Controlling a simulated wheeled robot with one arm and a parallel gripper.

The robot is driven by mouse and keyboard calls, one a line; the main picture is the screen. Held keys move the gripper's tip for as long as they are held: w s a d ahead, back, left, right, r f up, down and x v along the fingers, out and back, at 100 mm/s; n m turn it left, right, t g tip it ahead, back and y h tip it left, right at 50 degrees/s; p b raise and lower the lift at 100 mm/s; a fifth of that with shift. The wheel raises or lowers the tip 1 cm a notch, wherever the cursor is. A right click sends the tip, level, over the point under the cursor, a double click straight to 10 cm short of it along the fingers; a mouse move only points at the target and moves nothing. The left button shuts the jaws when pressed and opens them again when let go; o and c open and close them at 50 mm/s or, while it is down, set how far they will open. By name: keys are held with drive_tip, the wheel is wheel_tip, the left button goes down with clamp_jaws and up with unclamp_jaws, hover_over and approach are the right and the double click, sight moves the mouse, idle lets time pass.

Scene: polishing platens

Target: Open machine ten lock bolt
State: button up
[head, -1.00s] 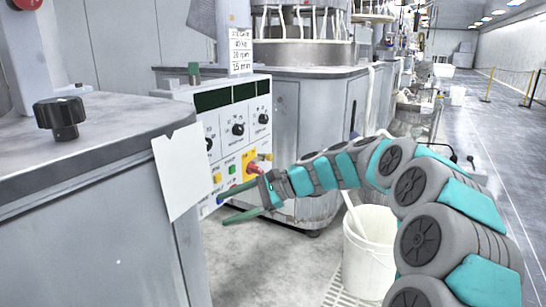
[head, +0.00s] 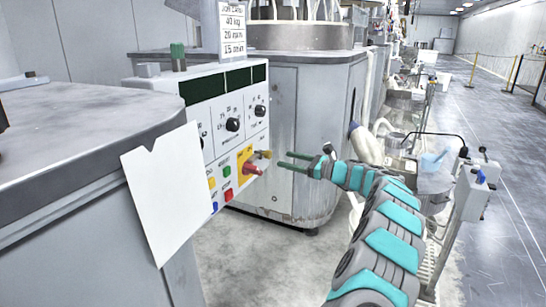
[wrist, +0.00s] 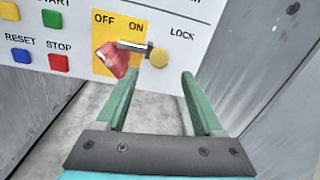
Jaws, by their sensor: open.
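The control panel (head: 222,127) carries a yellow plate marked OFF and ON, with a red switch handle (wrist: 112,60) on it. The lock bolt (wrist: 132,46) is a short silver rod lying across the plate's right edge, by the words ON and LOCK. Its round brass knob (wrist: 158,57) is at the right end; the bolt also shows small in the head view (head: 263,154). My gripper (wrist: 160,78) is open and empty, its two green fingers pointing at the panel just below the knob in the wrist view. In the head view my gripper (head: 283,160) is right of the knob.
Coloured buttons (wrist: 40,42) sit left of the switch. A white sheet (head: 168,190) hangs on the near grey cabinet at left. A grey machine cabinet (head: 300,130) stands behind my gripper. Floor shows between the cabinets.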

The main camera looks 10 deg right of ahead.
drive_tip(key=x, duration=0.6)
drive_tip(key=shift+a, duration=0.2)
clamp_jaws()
idle(0.4)
idle(0.8)
